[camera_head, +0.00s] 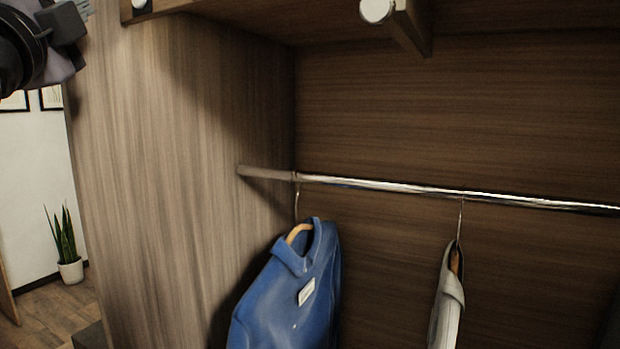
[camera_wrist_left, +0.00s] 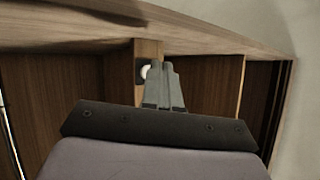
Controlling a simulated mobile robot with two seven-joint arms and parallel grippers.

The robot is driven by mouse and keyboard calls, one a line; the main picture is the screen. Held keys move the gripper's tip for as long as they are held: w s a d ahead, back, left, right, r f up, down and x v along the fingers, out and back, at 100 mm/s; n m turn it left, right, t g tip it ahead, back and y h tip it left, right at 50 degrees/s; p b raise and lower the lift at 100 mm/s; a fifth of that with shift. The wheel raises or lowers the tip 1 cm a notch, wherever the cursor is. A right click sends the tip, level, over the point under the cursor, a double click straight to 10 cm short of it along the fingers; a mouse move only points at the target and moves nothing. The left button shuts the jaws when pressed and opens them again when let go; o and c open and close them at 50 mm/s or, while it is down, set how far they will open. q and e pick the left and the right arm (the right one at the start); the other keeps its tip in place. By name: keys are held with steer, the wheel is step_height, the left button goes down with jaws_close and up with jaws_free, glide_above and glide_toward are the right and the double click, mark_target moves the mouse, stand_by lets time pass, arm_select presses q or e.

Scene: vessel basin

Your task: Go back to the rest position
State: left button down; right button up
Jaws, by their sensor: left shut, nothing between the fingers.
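My left gripper (camera_head: 70,18) is at the top left corner of the head view, partly cut off by the frame edge. It is beside the wooden wardrobe's left side panel and apart from the hanging clothes. In the left wrist view its grey fingers (camera_wrist_left: 164,86) are together and hold nothing. Beyond them is a wooden part of the wardrobe with a round white knob. My right gripper is in neither view.
A metal rail (camera_head: 400,187) crosses the wardrobe (camera_head: 180,150). A blue garment (camera_head: 290,290) and a pale garment (camera_head: 449,300) hang from it on hangers. A white knob (camera_head: 377,10) is overhead. A potted plant (camera_head: 66,250) stands on the floor at left.

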arm_select(q)
steer(key=w+d+f+n+g+h, duration=0.2)
steer(key=w+f+g, duration=0.15)
steer(key=f, duration=1.55)
steer(key=w+d+f+n+g+h, duration=0.25)
steer(key=f+g, duration=0.25)
steer(key=f, duration=1.3)
steer(key=s+d+f+n+g, duration=0.15)
steer(key=s+f+g, duration=0.25)
steer(key=s+f, duration=0.7)
steer(key=s+d+f+n+g, duration=0.1)
steer(key=s+f+n+g, duration=0.45)
steer(key=f, duration=0.85)
steer(key=s+f+g, duration=0.2)
steer(key=s+f, duration=0.4)
steer(key=s, duration=0.7)
steer(key=w+d+f+t+h, duration=0.2)
steer(key=w+f+t, duration=0.4)
steer(key=f, duration=0.3)
steer(key=shift+w+d+f+t, duration=0.15)
steer(key=shift+w+d+t, duration=0.1)
steer(key=shift+t, duration=0.25)
